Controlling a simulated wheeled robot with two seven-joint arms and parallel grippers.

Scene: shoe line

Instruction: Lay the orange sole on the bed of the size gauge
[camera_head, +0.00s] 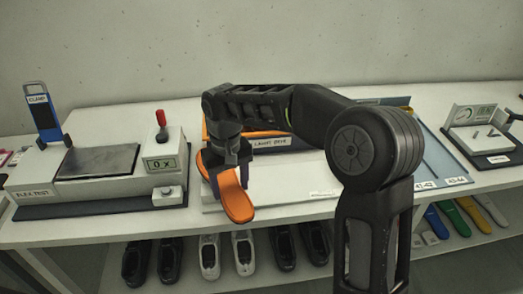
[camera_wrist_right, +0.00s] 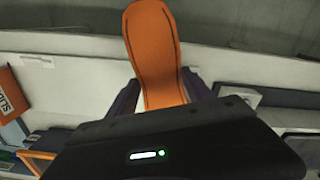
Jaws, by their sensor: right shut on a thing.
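The orange sole (camera_head: 237,202) hangs tilted in my right gripper (camera_head: 229,168), over the front part of the white bench. My right gripper is shut on it. The right wrist view shows the orange sole (camera_wrist_right: 152,45) between the two dark fingers of the gripper (camera_wrist_right: 162,92), with its far end sticking out past them. No size gauge label is readable. A device with a pale upright scale plate (camera_head: 474,115) on a dark base stands at the far right; I cannot tell if it is the gauge. My left gripper is not in view.
A flex test device (camera_head: 82,188) with a steel plate stands at the left. An orange-edged box (camera_head: 270,141) stands behind the sole. A blue tray (camera_head: 432,158) lies at the right, partly behind my arm. Shoes (camera_head: 209,256) stand on the shelf below.

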